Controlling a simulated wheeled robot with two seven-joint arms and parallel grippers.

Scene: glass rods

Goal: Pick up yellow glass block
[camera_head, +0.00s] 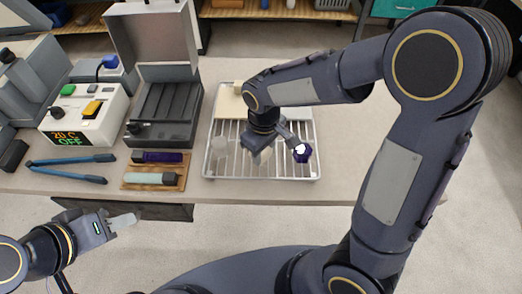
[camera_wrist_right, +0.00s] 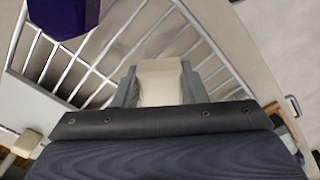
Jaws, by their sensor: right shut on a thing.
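A pale yellow block (camera_wrist_right: 160,82) sits between the two fingers of my right gripper (camera_wrist_right: 158,88) in the right wrist view. The gripper is shut on it. In the head view my right gripper (camera_head: 262,150) is over the white wire rack (camera_head: 205,165), and the pale block (camera_head: 263,156) shows at its tips. I cannot tell whether the block touches the rack. My left gripper (camera_head: 122,221) is in front of the table, away from the objects; its finger gap is too small to judge.
A dark purple block (camera_head: 301,153) stands at the rack's right and shows in the wrist view (camera_wrist_right: 62,16). An open dark box (camera_head: 160,130), a white heater unit (camera_head: 85,125), blue tongs (camera_head: 70,160) and a wooden tray (camera_head: 127,183) lie left. The table's right side is clear.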

